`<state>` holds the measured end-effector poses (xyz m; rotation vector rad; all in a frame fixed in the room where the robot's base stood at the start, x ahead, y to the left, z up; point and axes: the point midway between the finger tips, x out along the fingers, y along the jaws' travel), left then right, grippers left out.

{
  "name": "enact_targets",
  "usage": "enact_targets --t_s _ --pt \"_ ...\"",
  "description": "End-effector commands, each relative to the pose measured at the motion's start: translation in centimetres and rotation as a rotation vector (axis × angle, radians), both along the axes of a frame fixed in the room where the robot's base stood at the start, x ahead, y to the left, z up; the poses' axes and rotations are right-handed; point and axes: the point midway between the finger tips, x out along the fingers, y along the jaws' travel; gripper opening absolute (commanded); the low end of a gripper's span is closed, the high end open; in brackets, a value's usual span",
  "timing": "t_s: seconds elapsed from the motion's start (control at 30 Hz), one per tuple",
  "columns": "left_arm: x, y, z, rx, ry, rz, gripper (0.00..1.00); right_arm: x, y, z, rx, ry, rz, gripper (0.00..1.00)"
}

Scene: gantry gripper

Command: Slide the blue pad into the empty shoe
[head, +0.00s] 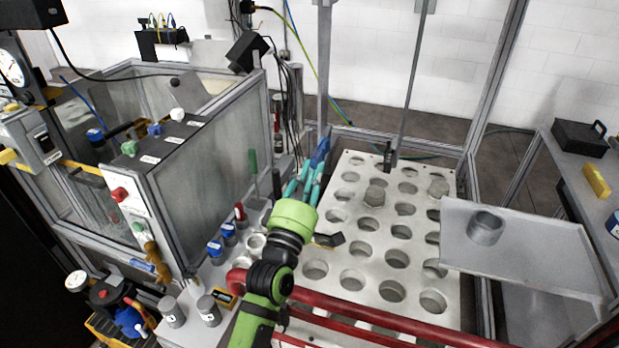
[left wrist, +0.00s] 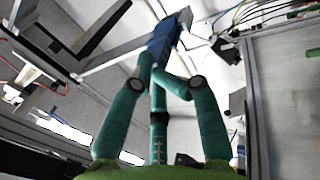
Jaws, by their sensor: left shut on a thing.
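My left gripper (head: 311,178) has teal fingers and points up and away at the left edge of the perforated plate. It is shut on the blue pad (head: 321,150), which sticks out beyond the fingertips. In the left wrist view, the teal fingers (left wrist: 163,78) close around the lower end of the blue pad (left wrist: 166,40), which is tilted. I cannot clearly make out the empty shoe. A small dark piece (head: 388,157) hangs at the foot of a thin rod, right of the pad and apart from it. My right gripper is not in view.
The pale plate (head: 341,222) has rows of round holes, with grey plugs in some. A glass-sided cabinet (head: 215,150) stands at left. A grey tray (head: 540,250) with a cylinder (head: 485,228) is at right. A red pipe (head: 390,322) crosses in front.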

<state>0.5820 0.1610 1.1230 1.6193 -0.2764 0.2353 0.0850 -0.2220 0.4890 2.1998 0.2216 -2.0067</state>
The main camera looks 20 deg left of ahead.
Motion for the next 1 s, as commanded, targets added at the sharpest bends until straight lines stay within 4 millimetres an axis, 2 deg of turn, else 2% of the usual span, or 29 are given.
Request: enact_targets --t_s 1.0 --pt "2.6 -0.1 0.0 -0.002 -0.001 0.0 0.0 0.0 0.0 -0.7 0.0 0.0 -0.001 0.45"
